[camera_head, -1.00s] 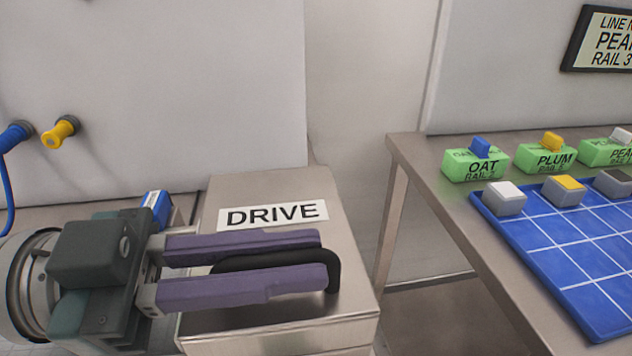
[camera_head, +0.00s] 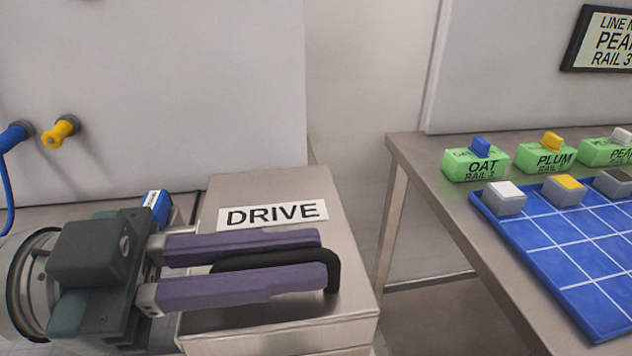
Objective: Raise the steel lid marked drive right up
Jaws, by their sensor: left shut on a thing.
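The steel lid (camera_head: 345,275) marked DRIVE on a white label (camera_head: 273,214) lies flat on top of its box, and looks closed. A black bar handle (camera_head: 334,262) stands near the lid's front edge. My left gripper (camera_head: 322,259) comes in from the left, with its two purple fingers on either side of the handle. It is shut on the handle, whose right end shows past the fingertips. The fingers hide part of the handle and lid. My right gripper is not in view.
On the right, a steel table (camera_head: 420,158) bears green blocks marked OAT (camera_head: 476,163) and PLUM (camera_head: 546,158), and a blue gridded mat (camera_head: 560,250) with small blocks. A blue plug (camera_head: 14,137) and a yellow plug (camera_head: 60,131) stick out of the wall at left. A gap separates box and table.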

